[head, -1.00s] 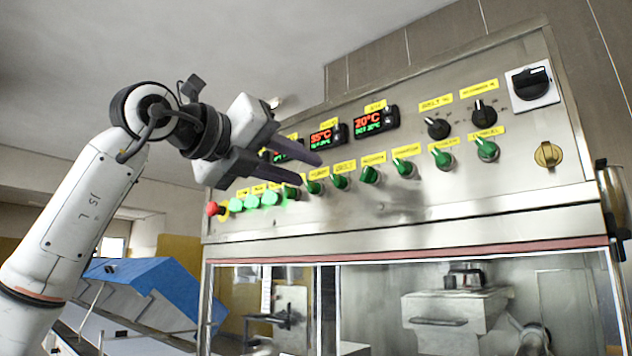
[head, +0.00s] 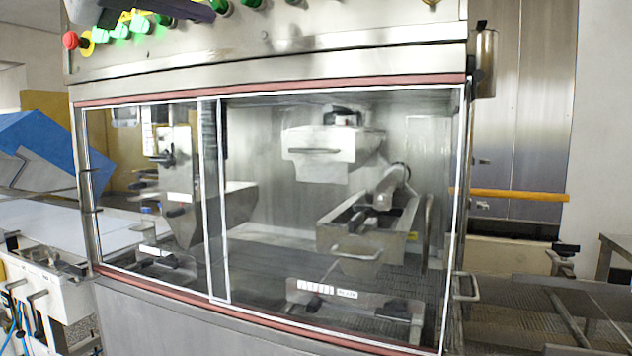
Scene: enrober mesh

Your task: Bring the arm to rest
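My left gripper (head: 192,9) shows only in part at the top left edge of the head view. A dark finger lies in front of the control panel (head: 290,42), above the row of lit green buttons (head: 125,26). The rest of the gripper and nearly all of its arm are cut off by the top edge, so its opening cannot be judged. I cannot tell whether the finger touches the panel. My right gripper is not in view.
Below the panel is the enrober's glazed front (head: 265,200), with a metal trough (head: 370,235) and mesh belt behind it. A red button (head: 70,40) sits at the panel's left. A blue cover (head: 40,140) and white conveyor (head: 50,218) stand left; an orange bar (head: 515,195) is at right.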

